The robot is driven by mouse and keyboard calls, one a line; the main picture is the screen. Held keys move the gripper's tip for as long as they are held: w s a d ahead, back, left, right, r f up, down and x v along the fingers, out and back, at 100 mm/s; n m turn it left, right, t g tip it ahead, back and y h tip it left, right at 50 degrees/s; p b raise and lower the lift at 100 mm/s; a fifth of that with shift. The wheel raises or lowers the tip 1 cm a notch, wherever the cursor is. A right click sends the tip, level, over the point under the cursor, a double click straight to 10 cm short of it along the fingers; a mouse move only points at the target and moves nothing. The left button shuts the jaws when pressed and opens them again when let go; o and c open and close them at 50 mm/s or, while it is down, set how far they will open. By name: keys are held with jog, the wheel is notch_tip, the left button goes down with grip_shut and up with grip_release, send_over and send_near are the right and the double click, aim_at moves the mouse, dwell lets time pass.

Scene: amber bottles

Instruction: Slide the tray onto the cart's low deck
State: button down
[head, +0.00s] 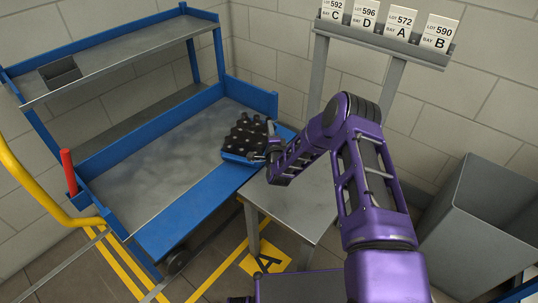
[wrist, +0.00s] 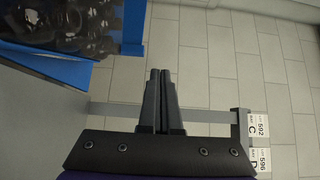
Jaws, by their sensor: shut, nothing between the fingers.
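The blue tray (head: 235,158) holds several dark bottles (head: 246,132) standing close together. It sits at the right end of the cart's low deck (head: 165,150), beside the small steel table (head: 300,208). Whether its right edge rests wholly on the deck is hidden by my gripper. My gripper (head: 258,156) is shut and empty, at the tray's right side; I cannot tell whether it touches.
A red post (head: 68,172) and yellow rail (head: 35,190) stand at left. A sign rack (head: 385,40) stands behind the table, a grey bin (head: 480,220) at right. Most of the deck is clear.

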notch_tip(320, 180, down, 15)
jog(key=b, duration=0.3)
jog(key=shift+s+d, duration=0.1)
jog(key=shift+w+a, duration=0.35)
jog(key=shift+w+a, duration=0.1)
